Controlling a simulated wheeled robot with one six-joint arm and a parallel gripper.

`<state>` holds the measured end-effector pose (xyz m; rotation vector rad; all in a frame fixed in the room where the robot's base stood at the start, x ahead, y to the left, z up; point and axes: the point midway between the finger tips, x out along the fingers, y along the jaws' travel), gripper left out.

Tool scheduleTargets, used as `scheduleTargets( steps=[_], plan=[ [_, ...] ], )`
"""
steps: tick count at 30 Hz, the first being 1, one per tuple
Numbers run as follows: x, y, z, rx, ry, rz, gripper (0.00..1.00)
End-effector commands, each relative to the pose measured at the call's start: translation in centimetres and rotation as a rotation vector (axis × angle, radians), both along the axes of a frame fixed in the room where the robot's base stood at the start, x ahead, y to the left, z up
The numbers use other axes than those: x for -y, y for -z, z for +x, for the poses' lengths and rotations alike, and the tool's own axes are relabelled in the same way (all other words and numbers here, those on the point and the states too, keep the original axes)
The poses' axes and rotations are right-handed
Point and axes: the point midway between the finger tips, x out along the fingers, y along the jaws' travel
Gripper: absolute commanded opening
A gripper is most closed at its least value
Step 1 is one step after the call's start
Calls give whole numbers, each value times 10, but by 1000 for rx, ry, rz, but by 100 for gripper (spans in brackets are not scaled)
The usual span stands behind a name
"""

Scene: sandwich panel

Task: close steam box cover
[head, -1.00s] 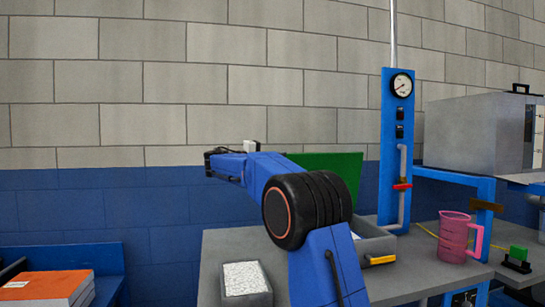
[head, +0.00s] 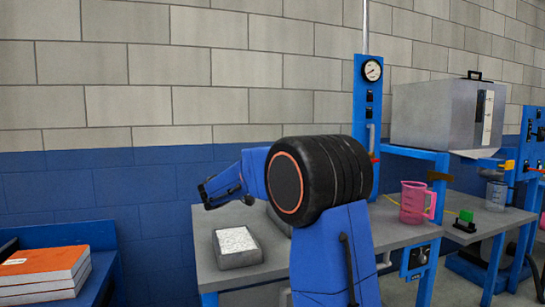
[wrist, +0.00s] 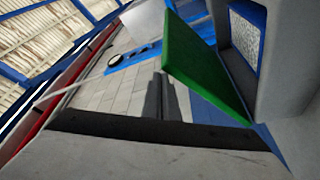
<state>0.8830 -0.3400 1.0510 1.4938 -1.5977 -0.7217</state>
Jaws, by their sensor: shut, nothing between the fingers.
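The steam box cover is a flat green panel (wrist: 205,68) in the wrist view, standing raised at an angle, right of centre. A grey box wall (wrist: 290,85) is close at the right edge, beside the cover. My gripper (wrist: 163,92) shows as two dark fingers close together, shut and empty, left of the cover and apart from it in the picture. In the head view my arm hides the cover and most of the steam box; a small grey part (head: 277,218) shows left of the arm's black joint. My fingers are not clear in the head view.
A grey tray of white material (head: 237,245) stands on the bench at left. A pink jug (head: 413,203) and a blue gauge panel (head: 368,110) stand right of the arm. A large grey box (head: 430,115) sits on a blue frame. Orange books (head: 40,270) lie at far left.

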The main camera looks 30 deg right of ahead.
Motion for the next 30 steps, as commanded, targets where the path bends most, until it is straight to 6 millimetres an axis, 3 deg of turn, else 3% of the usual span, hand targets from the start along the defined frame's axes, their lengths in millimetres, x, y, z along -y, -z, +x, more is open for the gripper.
scheduleTargets(
  steps=[6, 15, 21, 30],
  plan=[
    [-6, 44, -21, -5, 0, 0, 0],
    [-10, 83, -34, -3, 0, 1, 0],
    [-10, 95, -37, -2, 0, 1, 0],
    [-10, 99, -37, 0, -1, 1, 0]
  ],
)
